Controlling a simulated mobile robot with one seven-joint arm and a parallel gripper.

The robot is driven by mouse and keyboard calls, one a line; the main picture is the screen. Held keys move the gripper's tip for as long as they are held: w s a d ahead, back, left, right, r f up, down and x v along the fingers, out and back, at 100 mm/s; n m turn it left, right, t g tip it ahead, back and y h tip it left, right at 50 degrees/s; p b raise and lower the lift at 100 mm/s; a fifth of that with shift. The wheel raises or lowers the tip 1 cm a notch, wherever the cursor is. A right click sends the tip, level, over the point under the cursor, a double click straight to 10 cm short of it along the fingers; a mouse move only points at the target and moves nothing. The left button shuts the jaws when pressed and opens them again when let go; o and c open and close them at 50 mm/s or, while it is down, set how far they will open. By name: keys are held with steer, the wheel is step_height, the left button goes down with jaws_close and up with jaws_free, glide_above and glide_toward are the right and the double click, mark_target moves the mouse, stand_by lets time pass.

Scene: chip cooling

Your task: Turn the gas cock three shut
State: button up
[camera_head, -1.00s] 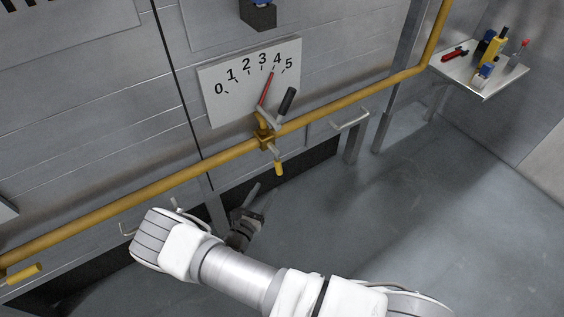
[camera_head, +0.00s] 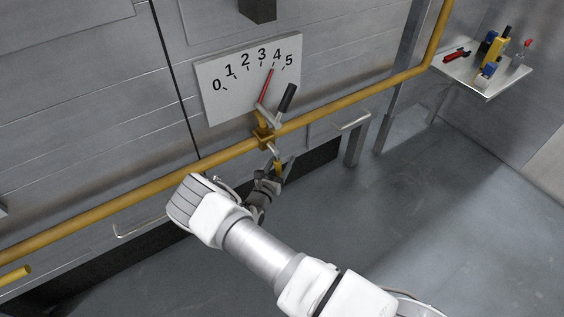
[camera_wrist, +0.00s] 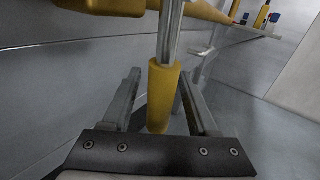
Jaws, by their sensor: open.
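A valve (camera_head: 262,137) on the yellow pipe (camera_head: 345,103) has a short metal lever with a yellow grip (camera_head: 278,167), which hangs down below the pipe. In the wrist view the grip (camera_wrist: 163,85) points down between the two fingers. My gripper (camera_head: 279,163) is open around it, with a gap visible on both sides. I cannot read a number on the valve. Above it is a white dial plate (camera_head: 222,103) marked 0 to 5, with a red pointer (camera_head: 266,86) toward 4 and a black-handled lever (camera_head: 287,97) tilted right.
Another yellow handle (camera_head: 15,277) shows at the far left, below the pipe. A metal bar handle (camera_head: 352,122) sticks out right of the valve. A shelf (camera_head: 480,82) with several tools is at the upper right. The floor (camera_head: 440,200) is clear.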

jaws_close()
stand_by(1.4)
